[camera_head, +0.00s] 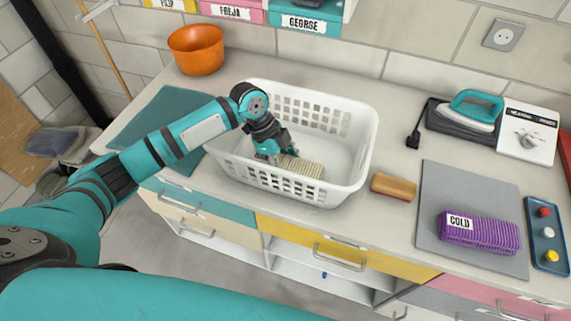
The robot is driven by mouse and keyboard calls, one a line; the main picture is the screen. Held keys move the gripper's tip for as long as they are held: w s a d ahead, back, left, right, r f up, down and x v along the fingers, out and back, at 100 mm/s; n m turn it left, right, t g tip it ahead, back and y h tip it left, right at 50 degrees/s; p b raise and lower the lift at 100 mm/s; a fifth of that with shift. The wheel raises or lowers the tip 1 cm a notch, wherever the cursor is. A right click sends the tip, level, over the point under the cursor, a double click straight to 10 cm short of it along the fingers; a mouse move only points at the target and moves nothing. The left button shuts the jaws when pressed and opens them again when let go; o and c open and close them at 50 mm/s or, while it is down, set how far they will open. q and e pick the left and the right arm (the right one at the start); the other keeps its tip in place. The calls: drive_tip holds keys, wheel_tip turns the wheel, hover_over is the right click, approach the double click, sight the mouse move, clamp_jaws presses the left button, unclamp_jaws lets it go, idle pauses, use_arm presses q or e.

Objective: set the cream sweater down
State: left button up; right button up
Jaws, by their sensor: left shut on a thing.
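The cream sweater (302,168) is a ribbed, folded bundle inside the white laundry basket (345,178), low down near its front wall. My left gripper (276,157) reaches down into the basket and is shut on the sweater's left end. The basket's front wall hides the sweater's underside, so I cannot tell whether it touches the basket floor. My right gripper is not in view.
An orange bowl (196,50) stands behind the basket on the left. A brown block (393,187) lies just right of the basket. A purple bundle labelled COLD (485,232) lies on a grey mat (455,185). An iron (474,108) stands at the back right.

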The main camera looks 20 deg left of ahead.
use_arm(q)
drive_tip(key=o, duration=1.1)
drive_tip(key=shift+f, duration=0.1)
drive_tip(key=shift+o, duration=0.8)
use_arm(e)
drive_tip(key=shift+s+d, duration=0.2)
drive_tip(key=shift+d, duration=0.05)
use_arm(q)
drive_tip(key=b+v, duration=0.1)
drive_tip(key=v, duration=1)
drive_tip(key=shift+b, duration=0.4)
drive_tip(key=shift+a+r, duration=0.2)
drive_tip(key=shift+r, duration=0.35)
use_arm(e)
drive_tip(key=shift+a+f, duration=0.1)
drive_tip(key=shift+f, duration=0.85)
use_arm(q)
drive_tip(key=shift+r, duration=0.1)
